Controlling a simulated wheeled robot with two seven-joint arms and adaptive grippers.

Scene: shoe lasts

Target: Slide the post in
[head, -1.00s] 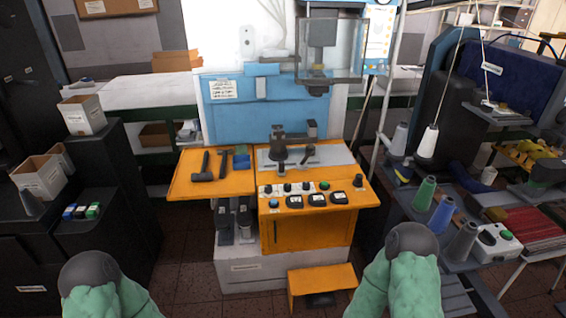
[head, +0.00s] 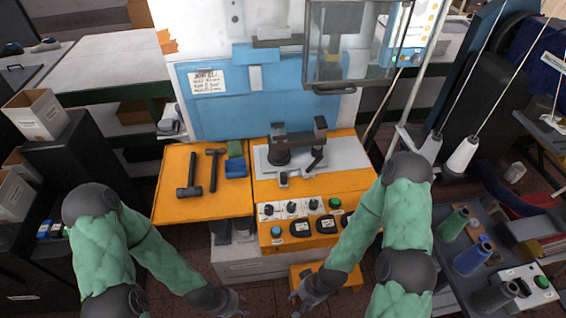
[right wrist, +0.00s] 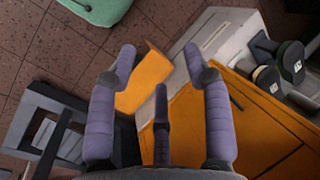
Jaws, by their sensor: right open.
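A dark fixture (head: 292,145) with a short upright cylinder and a taller bracket stands on the grey plate (head: 345,153) of the orange machine table. I cannot tell which part of it is the post. My left gripper (head: 232,302) is low at the bottom edge of the head view, in front of the machine; its fingers are too small to read. My right gripper (head: 298,300) is low beside the orange step, well below the fixture. In the right wrist view my right gripper (right wrist: 158,58) has its fingers spread and empty.
Two hammers (head: 203,172) and blue and green blocks (head: 236,166) lie on the orange side table (head: 170,200). A control panel (head: 300,222) with knobs faces me. The orange step (right wrist: 145,80) is below my right gripper. Thread cones (head: 470,258) stand at the right.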

